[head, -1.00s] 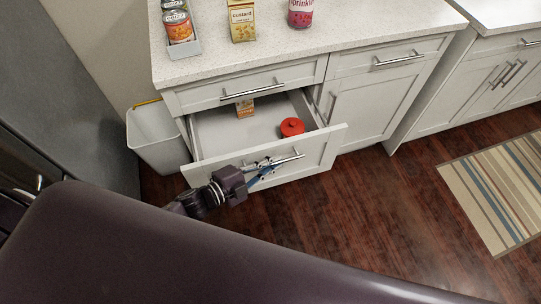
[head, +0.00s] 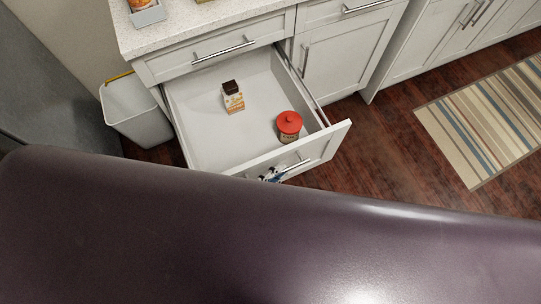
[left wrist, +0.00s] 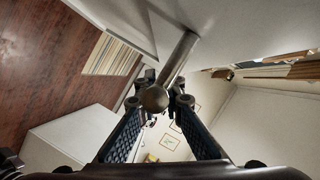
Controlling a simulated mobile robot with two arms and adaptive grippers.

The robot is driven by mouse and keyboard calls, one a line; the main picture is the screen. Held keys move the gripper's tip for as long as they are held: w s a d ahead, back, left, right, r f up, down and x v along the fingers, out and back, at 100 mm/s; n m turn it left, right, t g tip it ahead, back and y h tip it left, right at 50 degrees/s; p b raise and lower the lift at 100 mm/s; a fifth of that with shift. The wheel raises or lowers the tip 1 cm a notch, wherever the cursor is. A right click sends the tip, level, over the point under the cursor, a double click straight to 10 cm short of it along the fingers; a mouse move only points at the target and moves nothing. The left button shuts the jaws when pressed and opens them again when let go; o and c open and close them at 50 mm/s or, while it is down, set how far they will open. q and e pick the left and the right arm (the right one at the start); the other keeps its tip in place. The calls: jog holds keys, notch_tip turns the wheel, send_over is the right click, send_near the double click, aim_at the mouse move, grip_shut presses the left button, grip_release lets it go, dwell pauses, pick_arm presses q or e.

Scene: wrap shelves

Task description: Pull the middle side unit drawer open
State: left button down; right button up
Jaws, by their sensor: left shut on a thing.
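The middle drawer stands pulled well out of the white side unit, and its front panel (head: 325,148) faces the floor side. Inside it are a small carton with a dark top (head: 232,97) at the back and a red-lidded jar (head: 289,126) near the front right. My left gripper (head: 271,176) is at the drawer's bar handle (head: 297,165), mostly hidden behind my own dark body. In the left wrist view the fingers (left wrist: 160,98) are shut on the metal bar handle (left wrist: 178,62), near its end. My right gripper is not in view.
A closed drawer (head: 222,52) lies above the open one, under the speckled countertop (head: 200,25). A white bin (head: 137,112) stands left of the unit. A striped rug (head: 490,120) lies on the wooden floor at right.

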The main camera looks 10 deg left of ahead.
pick_arm(q)
jog(key=s+d, duration=0.1)
jog(key=s, duration=0.1)
jog(key=shift+s+d, duration=0.3)
jog(key=shift+d, duration=0.1)
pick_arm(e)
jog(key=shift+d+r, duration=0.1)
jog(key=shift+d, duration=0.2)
pick_arm(q)
jog(key=c, duration=2)
grip_release()
jog(key=shift+c, duration=0.2)
jog(key=v, duration=1.2)
jog(key=shift+s, duration=0.1)
